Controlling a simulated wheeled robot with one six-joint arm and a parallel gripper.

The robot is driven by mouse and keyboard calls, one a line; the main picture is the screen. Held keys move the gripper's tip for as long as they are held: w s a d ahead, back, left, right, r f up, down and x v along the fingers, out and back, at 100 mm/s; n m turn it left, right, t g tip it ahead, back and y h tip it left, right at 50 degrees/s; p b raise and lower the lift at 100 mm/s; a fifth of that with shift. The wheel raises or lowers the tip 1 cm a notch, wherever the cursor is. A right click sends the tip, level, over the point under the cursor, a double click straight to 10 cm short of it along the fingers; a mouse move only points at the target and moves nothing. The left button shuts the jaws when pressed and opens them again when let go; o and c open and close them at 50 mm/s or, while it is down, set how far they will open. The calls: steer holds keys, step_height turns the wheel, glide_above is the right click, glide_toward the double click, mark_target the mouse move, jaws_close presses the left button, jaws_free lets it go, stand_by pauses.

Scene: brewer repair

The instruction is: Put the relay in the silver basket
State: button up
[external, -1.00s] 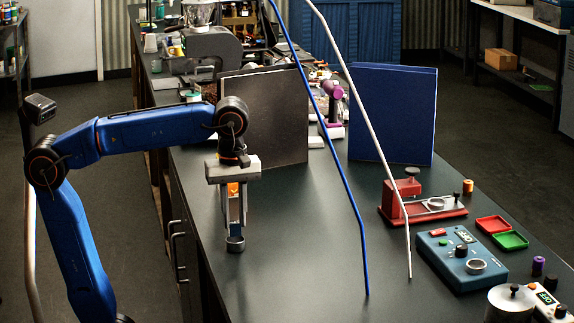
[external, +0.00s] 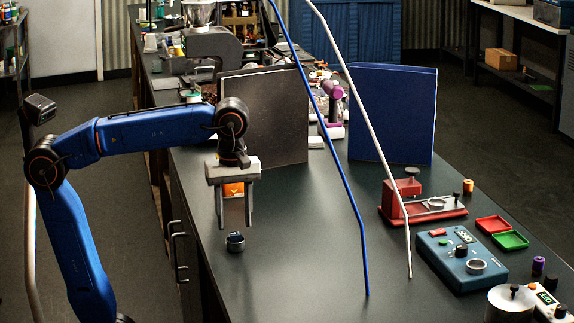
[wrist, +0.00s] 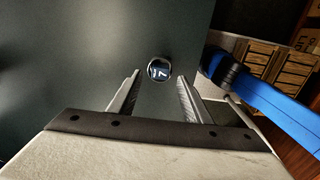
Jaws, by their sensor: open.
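A small round silver cup (external: 236,247), which looks like the silver basket, stands on the dark bench below my gripper. A dark round piece (external: 236,238) with pale marks, probably the relay, shows at its top and appears to sit inside it. In the wrist view the dark marked face (wrist: 160,71) shows within a bright round rim, beyond the fingertips. My gripper (external: 234,225) is open and empty, pointing down, with its fingertips just above the cup and apart from it.
A blue rod (external: 340,170) and a pale rod (external: 378,140) slant down to the bench on the right. A dark panel (external: 265,115) stands behind my gripper. A red device (external: 420,205) and a blue control box (external: 460,260) stand farther right.

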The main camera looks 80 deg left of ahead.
mark_target(234, 233)
step_height(234, 233, up, 7)
stand_by(0.6)
steer(key=shift+s, duration=0.1)
stand_by(0.3)
steer(key=s+a+f+m+t+h, duration=0.1)
steer(key=s+a+f+m+t, duration=0.15)
steer(key=s+f+m, duration=0.9)
steer(key=s+a+f+m+t, duration=0.1)
steer(key=a+f+m, duration=0.1)
steer(key=f, duration=0.8)
steer(key=s+a+f+m+t+y, duration=0.1)
steer(key=a+f+m, duration=0.2)
steer(key=f, duration=0.7)
steer(key=shift+s+a+f+m, duration=0.15)
steer(key=shift+f+m, duration=0.2)
steer(key=shift+m, duration=0.4)
